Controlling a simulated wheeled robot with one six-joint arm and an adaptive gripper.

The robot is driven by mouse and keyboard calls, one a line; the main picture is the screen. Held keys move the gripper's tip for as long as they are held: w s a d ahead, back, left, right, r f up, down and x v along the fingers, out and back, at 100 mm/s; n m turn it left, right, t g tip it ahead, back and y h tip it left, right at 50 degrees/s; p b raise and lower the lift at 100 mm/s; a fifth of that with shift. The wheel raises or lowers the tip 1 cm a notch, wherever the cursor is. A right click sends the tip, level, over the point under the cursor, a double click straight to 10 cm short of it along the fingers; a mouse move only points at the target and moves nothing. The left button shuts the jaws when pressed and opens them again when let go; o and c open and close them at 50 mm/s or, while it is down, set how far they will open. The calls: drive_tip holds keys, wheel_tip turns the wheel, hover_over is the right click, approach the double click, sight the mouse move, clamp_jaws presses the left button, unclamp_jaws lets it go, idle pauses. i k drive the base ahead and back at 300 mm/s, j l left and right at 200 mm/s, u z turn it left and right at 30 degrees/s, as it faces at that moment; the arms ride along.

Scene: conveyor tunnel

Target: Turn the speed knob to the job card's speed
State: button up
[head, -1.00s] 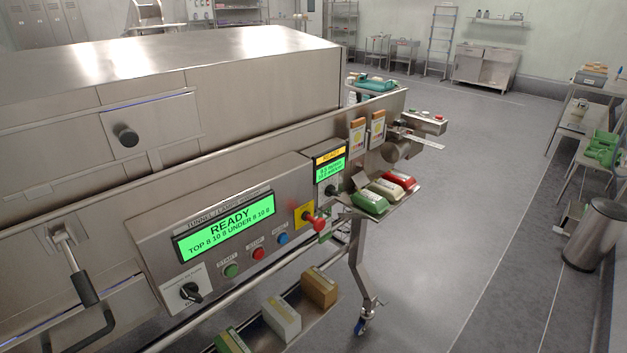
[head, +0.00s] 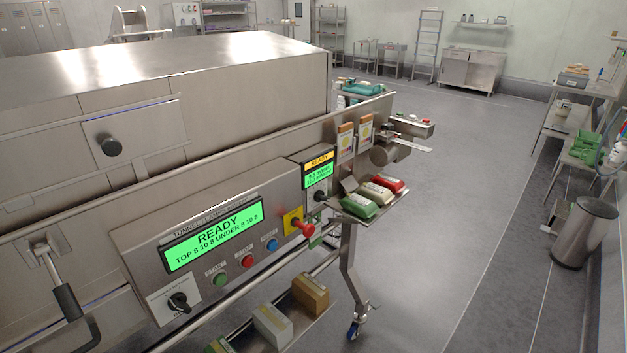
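The panel carries a large green display (head: 213,236) reading "READY" and "TOP 8 10 8 UNDER 8 10 8". A black rotary knob (head: 179,302) sits on a white plate at its lower left; the plate's lettering is too small to read. Right of it, a small display (head: 319,172) shows an amber "READY" strip over green lines I cannot read. A small dark knob (head: 320,196) is below that display. Two cards with orange tops (head: 345,141) and (head: 366,132) stand on the machine's side; their text is unreadable. My gripper is not in view.
Green (head: 220,279), red (head: 247,261) and blue (head: 272,244) buttons line the panel. A red emergency knob (head: 302,226) sticks out on yellow. A shelf with packs (head: 375,193) juts out beyond it. Boxes (head: 310,293) lie below. The floor to the right is clear up to a bin (head: 584,232).

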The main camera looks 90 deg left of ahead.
sight(319, 196)
drive_tip(key=i+j, duration=1.2)
drive_tip(key=j, duration=0.15)
drive_tip(key=i+j+u, duration=0.2)
drive_tip(key=i+j, duration=0.35)
drive_tip(key=i+j+u, duration=0.2)
drive_tip(key=i+j, duration=0.25)
drive_tip(key=i, duration=0.25)
drive_tip(key=u, duration=3.55)
drive_tip(key=k+l, duration=0.15)
drive_tip(key=k+j+z, duration=0.1)
drive_tip(key=j+z, duration=0.3)
drive_tip(key=k+j+z, duration=0.1)
drive_tip(key=j+z, duration=0.25)
drive_tip(key=k+j+z, duration=0.2)
drive_tip(key=z, duration=0.2)
drive_tip(key=j, duration=0.15)
